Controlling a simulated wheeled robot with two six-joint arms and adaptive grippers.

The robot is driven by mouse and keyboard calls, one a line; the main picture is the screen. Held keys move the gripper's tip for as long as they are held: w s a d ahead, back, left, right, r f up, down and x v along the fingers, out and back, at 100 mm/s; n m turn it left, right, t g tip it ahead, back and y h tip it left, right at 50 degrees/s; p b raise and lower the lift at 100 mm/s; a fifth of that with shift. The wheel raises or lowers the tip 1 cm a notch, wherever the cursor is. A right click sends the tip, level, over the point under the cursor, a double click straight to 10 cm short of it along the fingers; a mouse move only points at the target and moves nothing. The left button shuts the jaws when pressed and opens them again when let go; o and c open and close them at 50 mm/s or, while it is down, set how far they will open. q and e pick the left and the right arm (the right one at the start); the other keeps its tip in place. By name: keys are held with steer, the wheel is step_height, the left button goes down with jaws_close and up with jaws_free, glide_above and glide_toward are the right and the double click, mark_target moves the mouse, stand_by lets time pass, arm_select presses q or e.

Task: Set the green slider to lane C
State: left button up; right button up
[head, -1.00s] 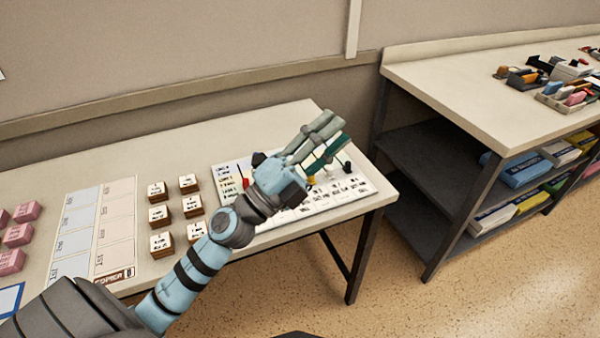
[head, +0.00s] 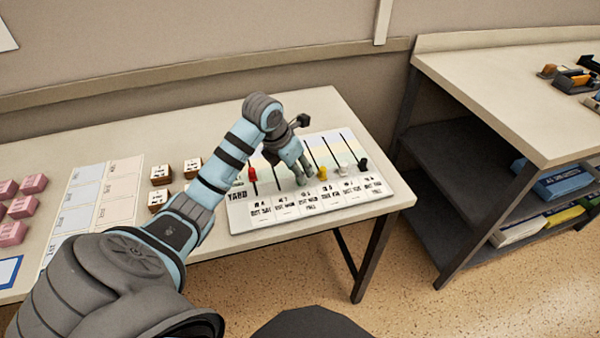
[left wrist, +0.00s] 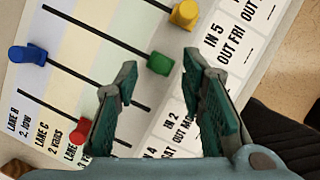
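The white lane board (head: 240,218) lies on the table, with sliders on black slots. In the left wrist view the green slider (left wrist: 160,64) stands at the end of its slot nearest the label cards. My left gripper (head: 302,178) points down over the board; in the left wrist view its fingers (left wrist: 160,70) are spread and empty, with the green slider just beyond and between the tips. In the head view the gripper hides the green slider. The lane C label (left wrist: 42,136) shows beside the lane B label (left wrist: 15,122). My right gripper is not in view.
Other sliders are red (head: 252,174), yellow (head: 323,173), white (head: 343,170), black (head: 363,163) and blue (left wrist: 28,55). Wooden label blocks (head: 160,173) stand left of the board, with pink blocks (head: 13,233) farther left. A second table (head: 500,85) with shelves stands at the right.

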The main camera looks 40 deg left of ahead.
arm_select(q)
steer(key=shift+x, duration=1.25)
jaws_close()
